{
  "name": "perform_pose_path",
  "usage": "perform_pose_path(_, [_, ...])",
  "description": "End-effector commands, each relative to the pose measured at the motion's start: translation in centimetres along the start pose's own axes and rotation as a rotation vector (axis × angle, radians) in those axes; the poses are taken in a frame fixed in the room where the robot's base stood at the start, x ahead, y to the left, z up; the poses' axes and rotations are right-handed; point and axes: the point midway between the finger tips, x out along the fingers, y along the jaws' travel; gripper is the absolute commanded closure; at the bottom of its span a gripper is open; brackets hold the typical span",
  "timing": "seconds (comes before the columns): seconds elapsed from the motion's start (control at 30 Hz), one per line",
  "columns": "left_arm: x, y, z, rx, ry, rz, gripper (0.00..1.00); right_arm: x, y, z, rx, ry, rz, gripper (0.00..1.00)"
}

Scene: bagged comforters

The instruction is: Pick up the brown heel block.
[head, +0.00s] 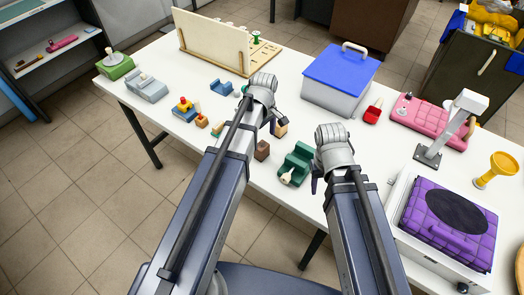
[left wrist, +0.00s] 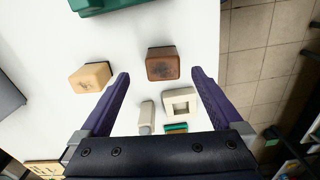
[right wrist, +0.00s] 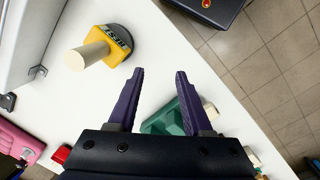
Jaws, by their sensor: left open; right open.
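The brown heel block (head: 262,150) stands on the white table near its front edge, just right of my left forearm in the head view. In the left wrist view the brown heel block (left wrist: 162,66) lies ahead of and between the open fingertips of my left gripper (left wrist: 159,76), apart from both fingers. My left gripper (head: 264,100) is empty above the table; its fingers are mostly hidden in the head view. My right gripper (right wrist: 160,73) is open and empty, with the green stepped block (right wrist: 170,118) partly behind its right finger.
A tan block (left wrist: 90,78) sits left of the brown one in the left wrist view. A cream square frame (left wrist: 181,102) and a small light block (left wrist: 146,113) lie nearby. A white box with a blue lid (head: 340,75) stands behind. The table edge is close.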

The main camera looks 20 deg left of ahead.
Motion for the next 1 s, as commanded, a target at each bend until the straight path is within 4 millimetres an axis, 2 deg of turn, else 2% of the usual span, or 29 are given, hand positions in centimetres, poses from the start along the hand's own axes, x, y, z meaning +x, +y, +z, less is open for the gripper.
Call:
perform_pose_path(0.03, [1.0, 0.0, 0.0, 0.0, 0.0, 0.0, 0.0, 1.0, -0.1, -0.1, 0.0, 0.0, 0.0, 0.5])
perform_pose_path(0.1, [1.6, 0.0, 0.0, 0.0, 0.0, 0.0, 0.0, 1.6, -0.1, -0.1, 0.0, 0.0, 0.0, 0.5])
perform_pose_path(0.33, [1.8, -0.1, -0.1, 0.0, 0.0, 0.0, 0.0, 1.7, -0.2, -0.1, 0.0, 0.0, 0.0, 0.5])
perform_pose_path(0.47, [2.6, -0.1, -0.2, 0.0, 0.0, 0.0, 0.0, 2.6, -0.2, -0.2, 0.0, 0.0, 0.0, 0.5])
perform_pose_path(0.8, [6.6, -0.5, -0.5, 0.001, 0.0, 0.0, 0.0, 6.6, -0.6, -0.4, 0.0, 0.0, 0.0, 0.5])
perform_pose_path(1.0, [6.8, -0.4, -0.5, 0.001, 0.0, 0.0, 0.0, 6.8, -0.7, -0.4, 0.0, 0.0, 0.0, 0.5])
